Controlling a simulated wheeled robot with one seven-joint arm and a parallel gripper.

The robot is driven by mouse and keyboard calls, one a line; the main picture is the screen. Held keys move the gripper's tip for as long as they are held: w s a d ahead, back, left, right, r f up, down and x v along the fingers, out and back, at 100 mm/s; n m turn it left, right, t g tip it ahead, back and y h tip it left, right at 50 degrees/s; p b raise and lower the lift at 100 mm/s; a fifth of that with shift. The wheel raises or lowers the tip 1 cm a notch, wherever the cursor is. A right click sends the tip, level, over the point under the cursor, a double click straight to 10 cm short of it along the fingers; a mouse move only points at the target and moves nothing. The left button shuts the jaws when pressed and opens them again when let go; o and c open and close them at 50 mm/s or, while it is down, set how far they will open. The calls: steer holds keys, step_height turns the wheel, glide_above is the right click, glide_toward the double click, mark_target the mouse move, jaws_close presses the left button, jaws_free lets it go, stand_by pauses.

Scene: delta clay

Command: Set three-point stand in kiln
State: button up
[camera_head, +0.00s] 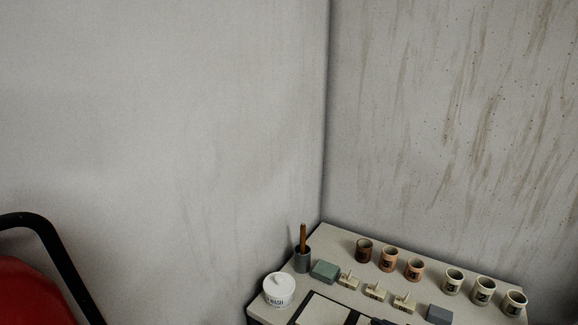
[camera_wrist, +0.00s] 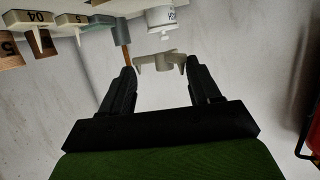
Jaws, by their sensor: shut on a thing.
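A pale beige stand (camera_wrist: 160,62) with short prongs shows between the fingertips of my gripper (camera_wrist: 161,67) in the wrist view. My gripper is shut on it, with one dark finger on each side. The wrist view is upside down, and the stand appears held clear of the table top. The stand cannot be made out in the head view. No kiln can be made out in either view.
The corner table (camera_head: 340,238) carries several cups (camera_head: 388,259), small numbered L-shaped tiles (camera_head: 375,291), a green block (camera_head: 324,271), a grey block (camera_head: 439,314), a brush pot (camera_head: 302,259) and a lidded white jar (camera_head: 279,290). A red chair (camera_head: 30,292) stands at left.

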steer(key=a, duration=0.2)
steer(key=a+n+g+y, duration=0.1)
steer(key=a+n+p, duration=0.1)
steer(key=a, duration=0.1)
steer(key=shift+a+r+g+y, duration=0.3)
steer(key=shift+a+g+y, duration=0.05)
steer(key=shift+g+y, duration=0.05)
steer(key=shift+a+f, duration=0.2)
steer(key=shift+a, duration=0.15)
steer(key=shift+d, duration=0.1)
steer(key=s+d+m+t+h+b, duration=0.2)
steer(key=d+m+h, duration=0.1)
steer(key=d, duration=0.4)
steer(key=s+d+m+t+h+b, duration=0.1)
steer(key=s+d+m+h+b, duration=0.1)
steer(key=d, duration=0.6)
steer(key=s+d+m+t+h+b, duration=0.2)
steer(key=d+m+h+b, duration=0.1)
steer(key=d, duration=0.5)
steer(key=shift+s+f+m+t+h+b, duration=0.1)
steer(key=shift+f+m+t+h+b, duration=0.2)
steer(key=shift+h+b, duration=0.25)
step_height(320, 180, down, 10)
steer(key=b, duration=0.3)
steer(key=shift+r+b, duration=0.1)
steer(key=shift+b, duration=0.25)
